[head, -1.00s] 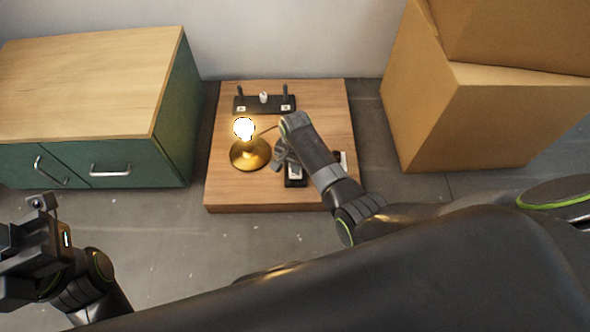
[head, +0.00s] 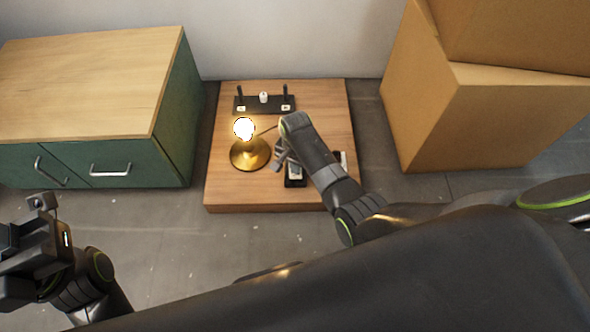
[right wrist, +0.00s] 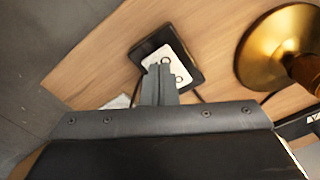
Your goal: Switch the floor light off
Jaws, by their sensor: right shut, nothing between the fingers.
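The floor light is a lit bulb (head: 244,129) on a round brass base (head: 250,155), standing on a low wooden platform. The brass base also shows at the right in the right wrist view (right wrist: 270,50). A black switch box (head: 294,183) with a pale plate lies right of the lamp. In the right wrist view its pale plate (right wrist: 183,68) carries two small ring marks. My right gripper (right wrist: 160,75) is shut and empty, its tips over the plate's near side; I cannot tell whether they touch it. My left gripper (head: 15,255) is far off at the lower left; its jaws are unclear.
The low wooden platform (head: 230,193) bears a black stand (head: 250,104) with two upright posts and a small white piece at the back. A green cabinet (head: 130,165) stands left, cardboard boxes (head: 440,115) right. Another pale item (head: 342,160) lies partly behind my right arm.

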